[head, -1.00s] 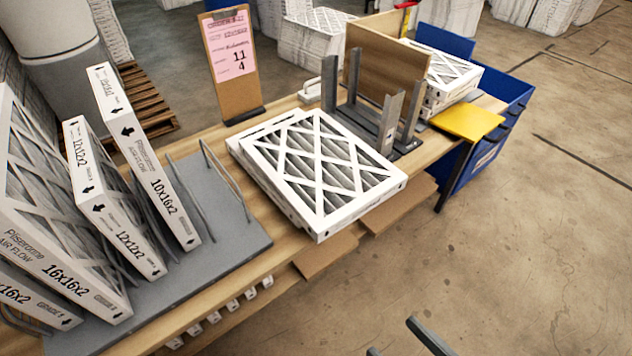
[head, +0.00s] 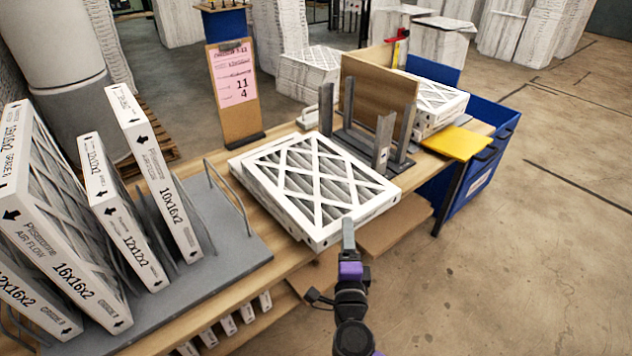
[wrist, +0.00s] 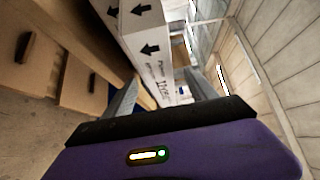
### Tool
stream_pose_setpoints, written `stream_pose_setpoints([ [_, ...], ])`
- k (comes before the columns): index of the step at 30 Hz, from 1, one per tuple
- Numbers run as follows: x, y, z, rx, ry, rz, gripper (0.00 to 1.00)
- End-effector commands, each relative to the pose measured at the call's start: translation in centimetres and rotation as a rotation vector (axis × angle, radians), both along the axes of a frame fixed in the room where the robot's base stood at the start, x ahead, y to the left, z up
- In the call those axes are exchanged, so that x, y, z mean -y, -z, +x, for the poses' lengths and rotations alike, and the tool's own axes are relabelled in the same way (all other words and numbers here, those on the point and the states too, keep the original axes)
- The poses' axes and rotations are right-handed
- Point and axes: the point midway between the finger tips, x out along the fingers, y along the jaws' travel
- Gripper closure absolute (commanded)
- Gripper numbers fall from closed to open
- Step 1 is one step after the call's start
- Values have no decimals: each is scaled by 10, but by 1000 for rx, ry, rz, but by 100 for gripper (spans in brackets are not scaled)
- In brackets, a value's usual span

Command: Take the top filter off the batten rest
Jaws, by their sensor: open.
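The top filter (head: 318,185) is a white-framed pleated panel with a diagonal lattice, lying flat on a stack on the wooden bench. Another white edge (head: 240,163) shows beneath it. The batten rest under the stack is hidden. My gripper (head: 348,232) is at the near edge of the stack in the head view. In the wrist view, the open fingers (wrist: 163,95) are spread, with the white filter edge (wrist: 147,45), marked with black arrows, ahead between them. I cannot tell whether a finger touches it.
A rack (head: 262,240) of upright filters stands left. A clipboard (head: 233,95) stands behind the stack. Grey metal posts (head: 383,140) rise close behind it, with a wooden panel, a yellow plate (head: 455,143) and a blue bin (head: 490,150) to the right. Open floor lies in front.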

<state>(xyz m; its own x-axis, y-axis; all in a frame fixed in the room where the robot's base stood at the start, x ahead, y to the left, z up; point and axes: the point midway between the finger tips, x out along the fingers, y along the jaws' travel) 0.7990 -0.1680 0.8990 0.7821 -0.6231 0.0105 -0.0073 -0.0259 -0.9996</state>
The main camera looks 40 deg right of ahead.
Motion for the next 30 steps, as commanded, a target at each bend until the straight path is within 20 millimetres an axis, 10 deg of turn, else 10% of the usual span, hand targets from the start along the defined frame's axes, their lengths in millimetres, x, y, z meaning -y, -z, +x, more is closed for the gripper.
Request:
stream_pose_setpoints([
  [30,54,2,65,7,8,26,34],
])
